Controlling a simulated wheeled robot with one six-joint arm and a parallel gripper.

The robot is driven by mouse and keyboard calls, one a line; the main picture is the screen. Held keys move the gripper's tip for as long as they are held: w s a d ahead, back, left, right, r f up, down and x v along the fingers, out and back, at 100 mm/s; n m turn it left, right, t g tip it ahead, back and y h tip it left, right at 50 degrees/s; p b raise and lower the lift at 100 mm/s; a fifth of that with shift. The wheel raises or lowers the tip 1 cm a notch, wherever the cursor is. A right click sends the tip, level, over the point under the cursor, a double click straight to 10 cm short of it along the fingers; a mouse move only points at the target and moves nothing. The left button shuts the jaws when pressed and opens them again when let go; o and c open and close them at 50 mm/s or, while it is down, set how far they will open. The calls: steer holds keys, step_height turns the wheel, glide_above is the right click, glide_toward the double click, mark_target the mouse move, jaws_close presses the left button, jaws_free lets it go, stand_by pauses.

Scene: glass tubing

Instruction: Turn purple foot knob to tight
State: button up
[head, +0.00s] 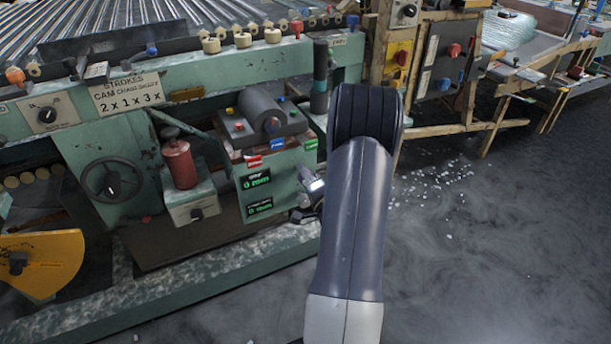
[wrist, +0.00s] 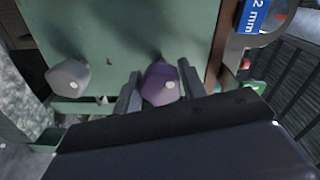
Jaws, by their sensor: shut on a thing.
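The purple foot knob (wrist: 161,85) is in the middle of the wrist view, in front of a green panel (wrist: 120,35). It has a pale dot on its face. My gripper (wrist: 159,80) has one dark finger on each side of the knob and is shut on it. In the head view my gripper (head: 304,205) is at the right side of the green machine, low down, partly hidden behind my arm. The purple knob cannot be made out there.
A grey-white knob (wrist: 68,77) with a pale dot is left of the purple one. A blue "2 mm" label (wrist: 254,15) is at upper right. In the head view, a red canister (head: 179,165) and handwheel (head: 112,180) are left. Shards (head: 440,185) litter the open floor right.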

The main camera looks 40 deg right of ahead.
steer(key=m+p, duration=0.1)
steer(key=m, duration=0.3)
steer(key=shift+r+m, duration=0.15)
steer(key=shift+m, duration=0.15)
steer(key=shift+m+p, duration=0.85)
steer(key=shift+m, duration=1.15)
steer(key=o, duration=1)
steer(key=shift+c, duration=0.2)
steer(key=p+v, duration=0.1)
steer(key=v, duration=0.9)
steer(key=shift+s, duration=0.35)
